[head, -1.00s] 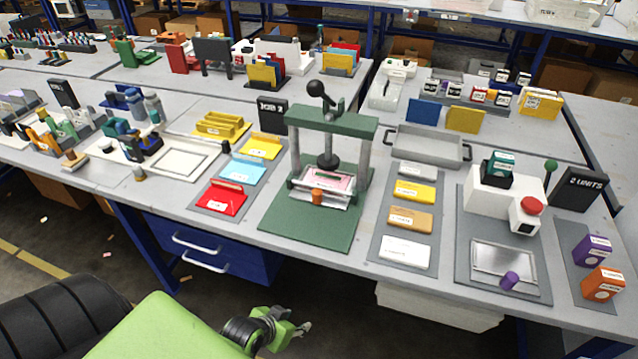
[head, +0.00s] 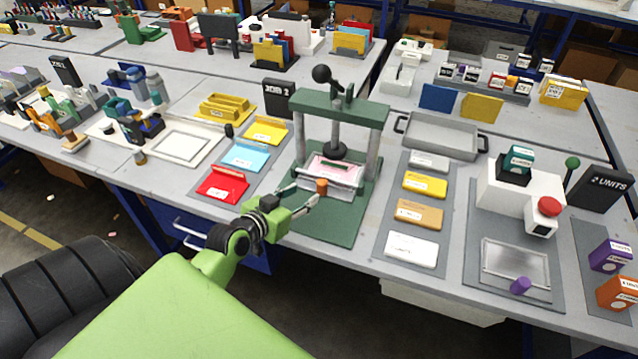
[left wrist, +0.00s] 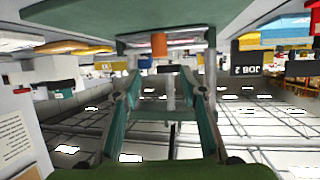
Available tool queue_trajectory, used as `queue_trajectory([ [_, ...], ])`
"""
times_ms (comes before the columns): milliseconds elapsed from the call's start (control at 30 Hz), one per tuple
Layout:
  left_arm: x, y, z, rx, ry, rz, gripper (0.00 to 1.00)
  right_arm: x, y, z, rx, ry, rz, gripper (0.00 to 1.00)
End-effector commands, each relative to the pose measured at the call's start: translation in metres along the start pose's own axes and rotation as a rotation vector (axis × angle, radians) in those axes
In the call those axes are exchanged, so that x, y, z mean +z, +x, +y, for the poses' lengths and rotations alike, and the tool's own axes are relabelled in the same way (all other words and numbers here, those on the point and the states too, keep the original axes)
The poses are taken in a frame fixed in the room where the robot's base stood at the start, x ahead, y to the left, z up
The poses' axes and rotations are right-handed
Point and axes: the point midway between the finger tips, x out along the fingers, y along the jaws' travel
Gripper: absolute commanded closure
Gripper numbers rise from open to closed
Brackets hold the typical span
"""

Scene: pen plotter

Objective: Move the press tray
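The green press (head: 338,110) stands on its green base plate at the front of the table. The press tray (head: 345,190), with a pink sheet on it, lies between the press posts under the round pad. The tray's orange knob (head: 321,187) faces the front. My left gripper (head: 303,193) is open and empty just in front of the knob, fingers pointing at it. In the left wrist view the picture is upside down; the orange knob (left wrist: 159,45) shows just beyond the gap between the open fingers (left wrist: 159,75). My right gripper is not in view.
A red holder (head: 222,187), a blue one (head: 245,157) and a yellow one (head: 265,130) stand left of the press. A mat with several coloured blocks (head: 419,213) lies to its right. An empty grey tray (head: 440,135) stands behind.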

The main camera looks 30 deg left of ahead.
Motion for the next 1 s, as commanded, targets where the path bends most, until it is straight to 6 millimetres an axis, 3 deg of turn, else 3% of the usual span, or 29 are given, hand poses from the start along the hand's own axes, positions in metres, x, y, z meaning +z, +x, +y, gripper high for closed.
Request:
queue_trajectory([
  [200,-0.002,0.049,0.0,0.001,-0.002,0.0,0.62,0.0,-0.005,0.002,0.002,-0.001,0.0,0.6],
  [400,0.0,0.08,0.001,0.001,0.0,-0.002,0.62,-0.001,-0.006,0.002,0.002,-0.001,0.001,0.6],
  [600,0.001,0.094,0.001,0.0,0.001,-0.002,0.62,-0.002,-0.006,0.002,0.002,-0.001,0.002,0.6],
  [900,0.001,0.095,0.001,0.001,0.001,-0.002,0.62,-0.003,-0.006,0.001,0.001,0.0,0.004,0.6],
  [1000,0.001,0.095,0.001,0.001,0.001,-0.002,0.85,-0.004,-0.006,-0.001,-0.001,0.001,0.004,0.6],
])
